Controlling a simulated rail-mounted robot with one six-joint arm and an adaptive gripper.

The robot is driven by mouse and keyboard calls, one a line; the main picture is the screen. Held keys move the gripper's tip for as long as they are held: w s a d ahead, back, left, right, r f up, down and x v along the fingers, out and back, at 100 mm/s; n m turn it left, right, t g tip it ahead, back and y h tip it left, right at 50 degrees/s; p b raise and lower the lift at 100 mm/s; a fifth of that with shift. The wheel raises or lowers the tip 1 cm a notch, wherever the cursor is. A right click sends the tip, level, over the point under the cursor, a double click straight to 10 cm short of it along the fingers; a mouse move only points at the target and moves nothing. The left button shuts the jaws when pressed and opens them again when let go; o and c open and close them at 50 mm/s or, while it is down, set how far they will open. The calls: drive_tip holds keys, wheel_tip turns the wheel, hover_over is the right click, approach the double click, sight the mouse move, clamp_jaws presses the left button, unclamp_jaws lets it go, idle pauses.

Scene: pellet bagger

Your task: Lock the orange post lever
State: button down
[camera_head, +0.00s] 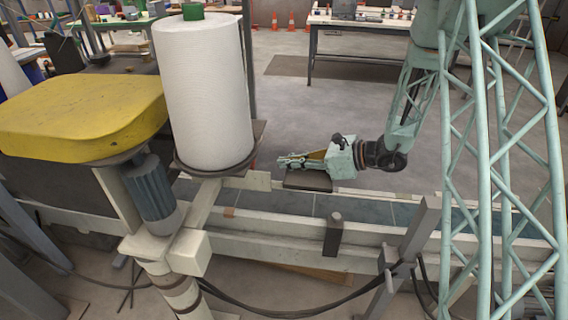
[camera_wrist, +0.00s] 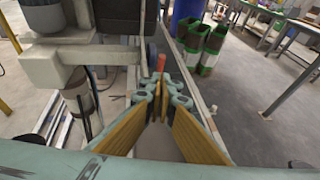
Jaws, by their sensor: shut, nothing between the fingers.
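My gripper (camera_head: 284,161) is shut and empty in the head view. It lies level above the conveyor (camera_head: 285,203), and its tips point left toward the base of the big white roll (camera_head: 205,95). In the wrist view the fingers of my gripper (camera_wrist: 161,88) meet at their tips. A small upright red-orange post (camera_wrist: 161,62), probably the lever, shows just beyond the tips; I cannot tell whether they touch it. In the head view a small orange-brown piece (camera_head: 229,212) sits on the conveyor's near rail; I cannot tell whether it is the same part.
A yellow cover (camera_head: 80,115) and a blue-grey motor (camera_head: 150,188) stand left of the roll. A dark plate (camera_head: 308,181) lies under my gripper. A dark post (camera_head: 333,234) stands on the near rail.

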drive_tip(key=b, duration=0.2)
approach(251, 168)
drive_tip(key=shift+w+r+x, duration=0.25)
drive_tip(key=shift+w+x, duration=0.2)
drive_tip(key=shift+x, duration=2)
drive_tip(key=shift+d, duration=0.1)
drive_tip(key=shift+r+p, duration=0.1)
drive_tip(key=shift+p, duration=0.2)
